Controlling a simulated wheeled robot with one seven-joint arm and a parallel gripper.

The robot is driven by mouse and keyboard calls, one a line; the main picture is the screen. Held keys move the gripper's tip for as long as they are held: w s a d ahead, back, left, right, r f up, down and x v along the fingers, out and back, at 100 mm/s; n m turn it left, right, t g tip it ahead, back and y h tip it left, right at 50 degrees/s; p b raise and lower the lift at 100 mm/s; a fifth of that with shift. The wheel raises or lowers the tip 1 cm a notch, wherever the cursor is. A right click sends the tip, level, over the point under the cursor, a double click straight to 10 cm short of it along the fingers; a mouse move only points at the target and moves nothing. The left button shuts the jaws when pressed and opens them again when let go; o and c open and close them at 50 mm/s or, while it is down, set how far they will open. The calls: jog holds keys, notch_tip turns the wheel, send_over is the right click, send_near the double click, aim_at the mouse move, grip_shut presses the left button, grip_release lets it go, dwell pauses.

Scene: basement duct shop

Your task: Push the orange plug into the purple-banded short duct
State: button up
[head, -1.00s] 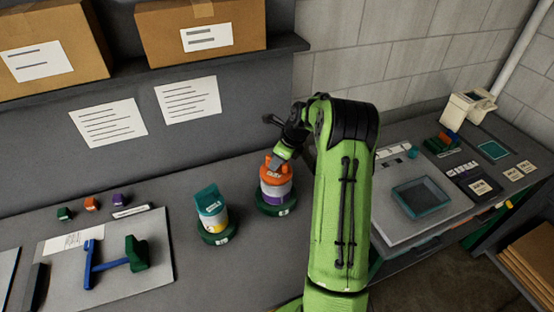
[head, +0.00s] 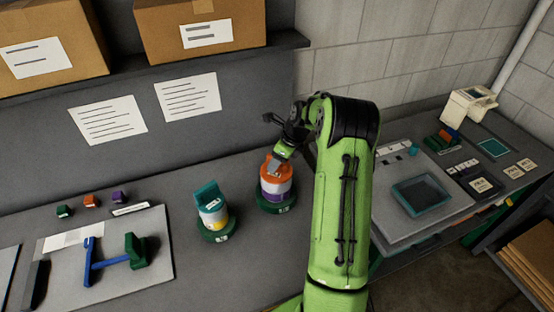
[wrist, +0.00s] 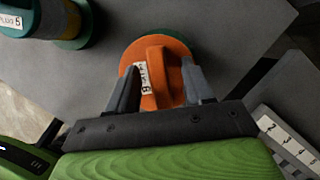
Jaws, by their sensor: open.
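The orange plug (head: 276,168) sits on top of the purple-banded short duct (head: 277,190), which stands upright in a green ring base. In the wrist view the plug (wrist: 165,52) is seen from above, with a raised bar across it and a white label. My gripper (wrist: 160,92) is open, one finger on each side of the bar; I cannot tell whether the fingers touch it. In the head view my gripper (head: 277,161) is at the plug's top and partly covers it. The wrist view hides the duct below the plug.
A teal-plugged duct with a yellow band (head: 212,217) stands close by on the left. A board (head: 150,282) with blue and green tools lies further left. A teal tray (head: 422,195) is on the right. The grey bench between is clear.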

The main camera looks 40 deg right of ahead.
jog(key=p+v, duration=0.2)
jog(key=v, duration=1.3)
jog(key=shift+r, duration=0.3)
jog(key=shift+s+d, duration=0.1)
jog(key=s+a+r+n+h, duration=0.1)
jog(key=s+a+r+n, duration=0.3)
jog(key=a+n, duration=0.45)
jog(key=s+a+r+n+h, duration=0.1)
jog(key=s+a+r+n, duration=0.4)
jog(key=a, duration=0.6)
jog(key=s+a+f+n+t, duration=0.1)
jog(key=s+a+n, duration=0.2)
jog(key=s+n, duration=0.4)
jog(key=s+a+f+n, duration=0.2)
jog(key=s+a+n, duration=0.1)
jog(key=s+n, duration=0.4)
jog(key=shift+s+a+n+t, duration=0.35)
jog(key=shift+a+n+t, duration=0.05)
jog(key=shift+n, duration=0.75)
